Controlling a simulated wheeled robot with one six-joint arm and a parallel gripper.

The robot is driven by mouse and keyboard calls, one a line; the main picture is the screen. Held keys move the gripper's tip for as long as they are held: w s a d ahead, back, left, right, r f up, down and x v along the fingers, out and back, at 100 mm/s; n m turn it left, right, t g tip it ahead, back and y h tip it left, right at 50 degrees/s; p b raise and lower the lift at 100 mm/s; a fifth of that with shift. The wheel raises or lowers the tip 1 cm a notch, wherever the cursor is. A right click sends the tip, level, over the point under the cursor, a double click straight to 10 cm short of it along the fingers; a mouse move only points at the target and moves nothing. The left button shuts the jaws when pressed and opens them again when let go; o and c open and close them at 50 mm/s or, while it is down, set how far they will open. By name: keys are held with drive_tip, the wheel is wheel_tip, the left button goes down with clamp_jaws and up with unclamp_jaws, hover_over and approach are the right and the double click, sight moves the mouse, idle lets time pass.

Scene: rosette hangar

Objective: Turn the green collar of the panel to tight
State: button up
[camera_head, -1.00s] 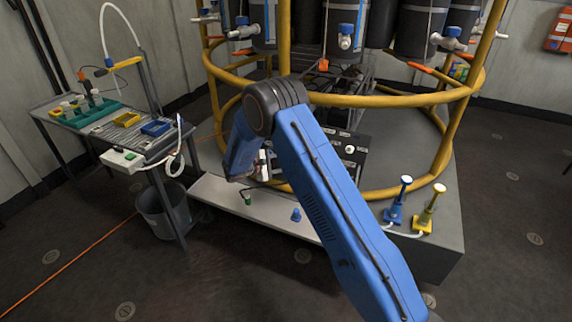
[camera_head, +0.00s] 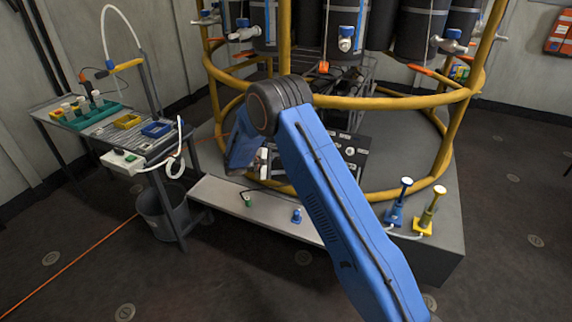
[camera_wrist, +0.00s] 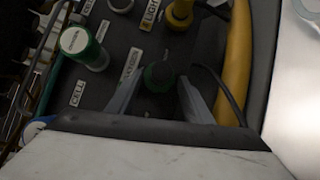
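The green collar (camera_wrist: 160,76) is on the dark panel (camera_wrist: 108,63) in the wrist view, around a dark plug. My gripper (camera_wrist: 160,82) has one finger on each side of the collar. The fingers stand apart, and whether they touch the collar I cannot tell. A green knob with a pale top (camera_wrist: 88,50) is to the left, and a yellow fitting (camera_wrist: 180,12) is above. In the head view, the panel (camera_head: 355,142) is partly behind my arm, which hides my fingers and the collar.
A yellow pipe (camera_wrist: 237,60) and a dark cable run close to the right of the collar. Yellow rails (camera_head: 395,101) ring the panel in the head view. A white ledge (camera_head: 270,211) with small green and blue fittings lies in front. A side table (camera_head: 105,130) stands left.

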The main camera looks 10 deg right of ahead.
drive_tip(key=shift+o, duration=0.5)
drive_tip(key=v, duration=1.7)
drive_tip(key=shift+a, duration=0.25)
drive_tip(key=shift+s, duration=0.1)
